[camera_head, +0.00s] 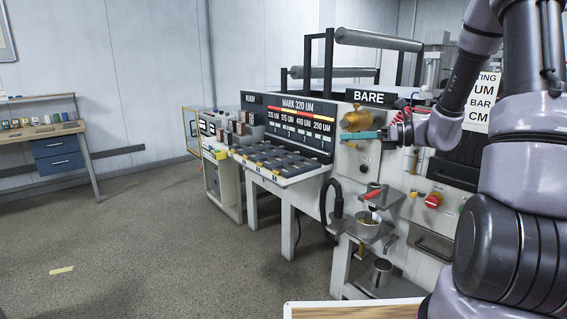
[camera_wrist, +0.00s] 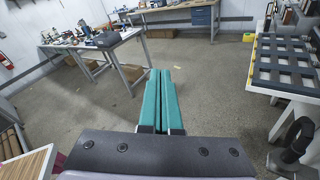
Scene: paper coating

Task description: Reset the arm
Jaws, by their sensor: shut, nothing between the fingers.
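My gripper (camera_head: 352,135) is in front of the coating machine at the upper middle right of the head view, its teal fingers pointing left. In the wrist view the two teal fingers (camera_wrist: 162,103) lie side by side, shut, with nothing between them. My arm comes in from the right of the head view and partly hides the machine. Behind the fingers is a brass-coloured round part (camera_head: 357,119) on the machine's face; I cannot tell if they touch it.
The machine's black tray (camera_head: 282,161) juts out left of my gripper and also shows in the wrist view (camera_wrist: 284,68). A desk (camera_head: 48,132) stands far left. Open floor lies between.

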